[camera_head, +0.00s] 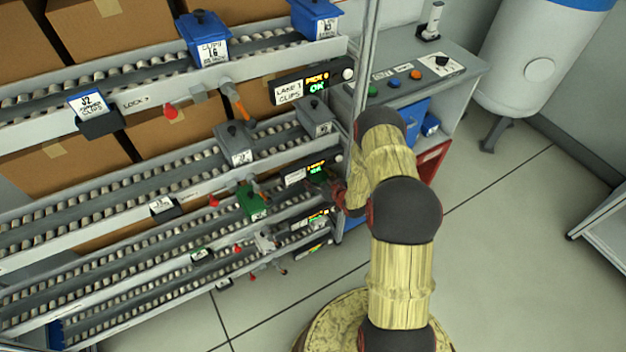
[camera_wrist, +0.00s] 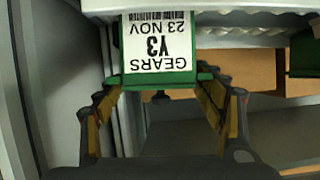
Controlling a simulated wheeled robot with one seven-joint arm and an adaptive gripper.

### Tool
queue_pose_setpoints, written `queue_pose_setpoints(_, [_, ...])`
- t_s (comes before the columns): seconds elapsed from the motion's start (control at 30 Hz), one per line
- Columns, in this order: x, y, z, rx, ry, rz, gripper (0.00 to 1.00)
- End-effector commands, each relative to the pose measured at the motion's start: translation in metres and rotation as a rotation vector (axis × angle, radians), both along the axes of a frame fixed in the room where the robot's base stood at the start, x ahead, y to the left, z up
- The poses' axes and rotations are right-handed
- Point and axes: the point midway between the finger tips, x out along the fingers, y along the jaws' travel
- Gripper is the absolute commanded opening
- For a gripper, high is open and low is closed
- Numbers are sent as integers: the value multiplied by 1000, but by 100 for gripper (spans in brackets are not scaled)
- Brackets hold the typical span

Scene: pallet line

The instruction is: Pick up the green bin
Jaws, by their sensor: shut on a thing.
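A green bin with a white label reading GEARS, 23 NOV, Y3 (camera_wrist: 158,78) is upside down in the wrist view, at the top centre. My gripper (camera_wrist: 160,84) has one finger on each side of the bin and is shut on it. In the head view my gripper (camera_head: 334,188) is at the right end of the rack, with a little dark green of a bin (camera_head: 318,177) showing beside it. Another green bin (camera_head: 251,201) sits to the left on a lower lane. The bin's underside and its contact with the lane are hidden.
An upright post (camera_head: 366,60) stands close to my arm. A bench (camera_head: 430,65) is behind.

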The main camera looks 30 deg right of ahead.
Motion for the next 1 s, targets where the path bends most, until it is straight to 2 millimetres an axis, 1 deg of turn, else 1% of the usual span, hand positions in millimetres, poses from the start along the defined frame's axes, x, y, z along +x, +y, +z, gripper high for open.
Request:
queue_pose_setpoints(0.07, [0,0,0,0,0,0,34])
queue_pose_setpoints(0.5, [0,0,0,0,1,0,9])
queue_pose_setpoints(0.83, [1,0,4,-1,-3,0,8])
queue_pose_setpoints(1.0, [1,-1,17,-2,-4,1,8])
